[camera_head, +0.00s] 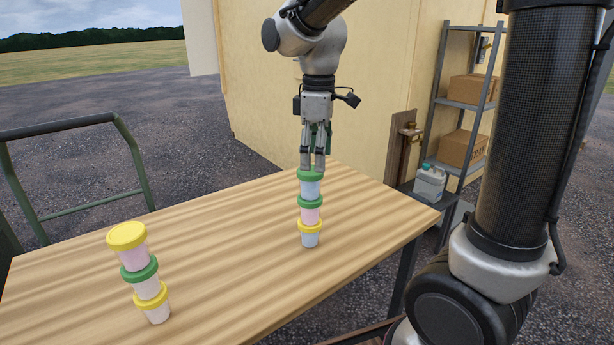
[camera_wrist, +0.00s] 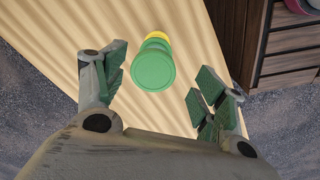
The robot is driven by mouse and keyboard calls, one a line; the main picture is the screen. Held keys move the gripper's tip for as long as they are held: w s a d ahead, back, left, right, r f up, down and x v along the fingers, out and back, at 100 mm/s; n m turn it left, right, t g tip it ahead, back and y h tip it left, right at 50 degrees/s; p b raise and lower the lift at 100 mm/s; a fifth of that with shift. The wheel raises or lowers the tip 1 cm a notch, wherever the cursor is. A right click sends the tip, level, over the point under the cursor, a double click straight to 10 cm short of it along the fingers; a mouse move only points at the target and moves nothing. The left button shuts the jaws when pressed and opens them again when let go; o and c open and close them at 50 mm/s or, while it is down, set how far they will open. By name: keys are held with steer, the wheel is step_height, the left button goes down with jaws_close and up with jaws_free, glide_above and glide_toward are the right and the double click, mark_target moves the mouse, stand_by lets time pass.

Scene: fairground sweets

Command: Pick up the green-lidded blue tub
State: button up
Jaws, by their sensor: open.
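The green-lidded blue tub (camera_head: 310,188) is the top one of a stack of three at the middle of the table. Its round green lid (camera_wrist: 153,68) shows from above in the wrist view. Below it stand a green-lidded pink tub (camera_head: 310,215) and a yellow-lidded pale blue tub (camera_head: 310,240). My gripper (camera_head: 312,165) points down just above the stack, open and empty. In the wrist view the lid lies between the lines of the two fingers, a little toward the picture's top. I cannot tell whether the fingertips reach down beside the lid.
A second, leaning-looking stack of three tubs stands at the left, with a yellow-lidded pink tub (camera_head: 129,245) on top. The wooden table (camera_head: 220,250) is clear between the stacks. Behind are a wall, a metal shelf (camera_head: 465,105) with boxes, and a railing (camera_head: 130,165) at left.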

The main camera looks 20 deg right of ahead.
mark_target(310, 184)
steer(key=shift+w+a+f+n, duration=0.3)
steer(key=shift+w+a+n, duration=0.1)
steer(key=shift+w+a, duration=0.1)
steer(key=shift+w+a+f, duration=0.1)
steer(key=shift+w+f, duration=0.05)
steer(key=shift+f, duration=0.2)
step_height(310, 184, down, 7)
steer(key=shift+f, duration=0.1)
steer(key=c, duration=1.1)
